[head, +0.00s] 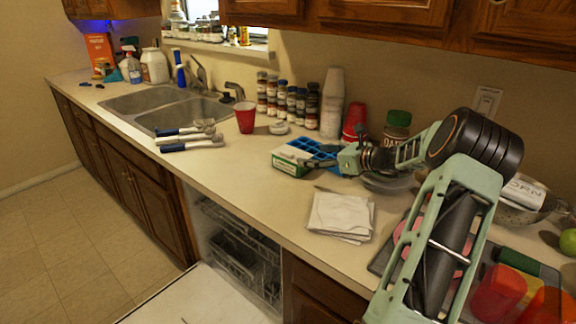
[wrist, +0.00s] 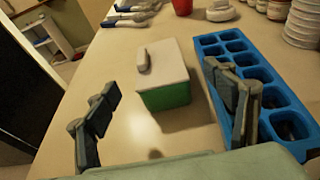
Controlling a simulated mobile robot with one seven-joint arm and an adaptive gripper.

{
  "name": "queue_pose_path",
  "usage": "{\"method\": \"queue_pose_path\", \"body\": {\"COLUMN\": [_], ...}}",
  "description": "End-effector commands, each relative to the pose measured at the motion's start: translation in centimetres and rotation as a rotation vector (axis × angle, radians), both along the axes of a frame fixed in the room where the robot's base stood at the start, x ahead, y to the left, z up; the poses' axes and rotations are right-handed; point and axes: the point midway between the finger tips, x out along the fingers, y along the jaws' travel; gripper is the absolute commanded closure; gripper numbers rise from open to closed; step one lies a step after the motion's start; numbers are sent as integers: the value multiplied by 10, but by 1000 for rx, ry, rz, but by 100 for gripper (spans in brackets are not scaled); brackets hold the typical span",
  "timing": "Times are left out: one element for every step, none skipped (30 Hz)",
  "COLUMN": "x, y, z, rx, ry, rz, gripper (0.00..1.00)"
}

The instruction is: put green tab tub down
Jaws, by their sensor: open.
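The green tab tub (head: 290,160) stands on the counter, left of the blue ice tray (head: 316,150). It is a small box with green sides and a white top. In the wrist view the tub (wrist: 166,85) shows a small pale tab on its lid and stands upright. My gripper (head: 322,163) is low over the counter, just right of the tub. In the wrist view my gripper (wrist: 160,78) is open, its fingers spread to either side, with the tub ahead between their tips. I see no finger clearly touching it.
The blue tray lies close along the right finger. Spice jars (head: 285,100) line the wall. Counter left of the tub is clear; the dishwasher (head: 240,255) is open below.

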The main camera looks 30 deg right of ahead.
Motion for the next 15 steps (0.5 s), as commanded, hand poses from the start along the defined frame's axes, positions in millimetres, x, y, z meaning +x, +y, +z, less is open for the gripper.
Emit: {"method": "queue_pose_path", "body": {"x": [8, 12, 18, 23, 27, 32, 35, 37, 40, 41, 43, 46, 48, 52, 57], "y": [4, 6, 8, 10, 11, 12, 14, 14, 15, 15, 16, 17, 19, 21, 23], "z": [-2, -4, -7, -8, -9, -11, -12, -13, -13, -14, -14, -15, -16, -17, -19], "rx": [1, 1, 2, 2, 1, 1, 2, 2, 2, 2, 1, 1, 2, 2, 4], "ry": [-1, -1, 0, 0, -1, -1, 0, 0, 0, 0, -1, -1, 0, -1, -1], "rz": [3, 3, 4, 4, 3, 2, 3, 3, 2, 2, 1, 1, 2, 3, 4], "gripper": [23, 23, 23, 23, 23, 23, 23, 23, 23, 23, 23, 23, 23, 23, 23]}}
